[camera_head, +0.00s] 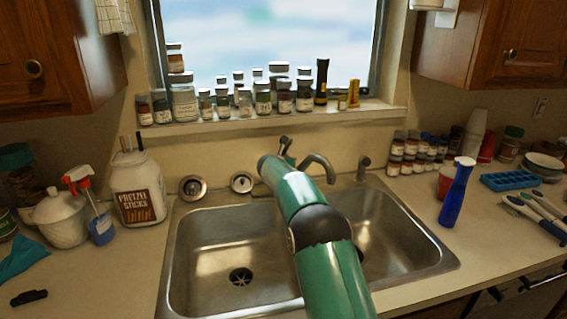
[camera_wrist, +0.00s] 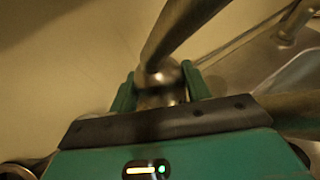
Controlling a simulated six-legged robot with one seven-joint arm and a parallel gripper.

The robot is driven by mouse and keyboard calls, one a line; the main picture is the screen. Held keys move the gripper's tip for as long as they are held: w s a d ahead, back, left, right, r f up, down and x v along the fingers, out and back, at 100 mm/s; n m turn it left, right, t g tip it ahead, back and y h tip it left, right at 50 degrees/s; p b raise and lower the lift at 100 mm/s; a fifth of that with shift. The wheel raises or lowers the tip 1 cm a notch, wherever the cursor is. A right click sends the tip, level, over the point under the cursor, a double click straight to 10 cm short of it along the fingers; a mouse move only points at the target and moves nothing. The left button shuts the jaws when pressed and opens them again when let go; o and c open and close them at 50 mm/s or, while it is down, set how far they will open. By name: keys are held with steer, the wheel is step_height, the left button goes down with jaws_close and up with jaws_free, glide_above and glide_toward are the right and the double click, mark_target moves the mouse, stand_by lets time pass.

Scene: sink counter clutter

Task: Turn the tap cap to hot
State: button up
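The tap cap (camera_wrist: 160,80) is a rounded metal piece with a long lever rising from it up and to the right in the wrist view. The fingers of my gripper (camera_wrist: 160,88) stand on either side of the cap and very close to it. I cannot tell whether they press on it. In the head view, the tap (camera_head: 318,162) is at the back of the sink, with its curved spout to the right of my green arm. Part of its lever (camera_head: 285,145) shows above the arm. My arm hides the cap and my gripper there.
The double-bowl steel sink (camera_head: 180,262) lies under my arm. A sprayer (camera_head: 363,168) stands right of the spout. Jars (camera_head: 262,98) and a flashlight (camera_head: 321,82) line the windowsill.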

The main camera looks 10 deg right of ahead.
steer(key=c, duration=0.3)
steer(key=shift+a+m+g+h, duration=0.1)
steer(key=shift+m+g+h, duration=0.3)
steer(key=shift+m+h, duration=0.2)
steer(key=shift+w+r+m+g+h, duration=0.15)
steer(key=shift+m+g+h, duration=0.65)
steer(key=shift+m+h, duration=0.35)
steer(key=shift+m+g+h, duration=0.25)
steer(key=shift+m+g, duration=0.05)
steer(key=shift+m, duration=0.15)
steer(key=shift+g, duration=0.3)
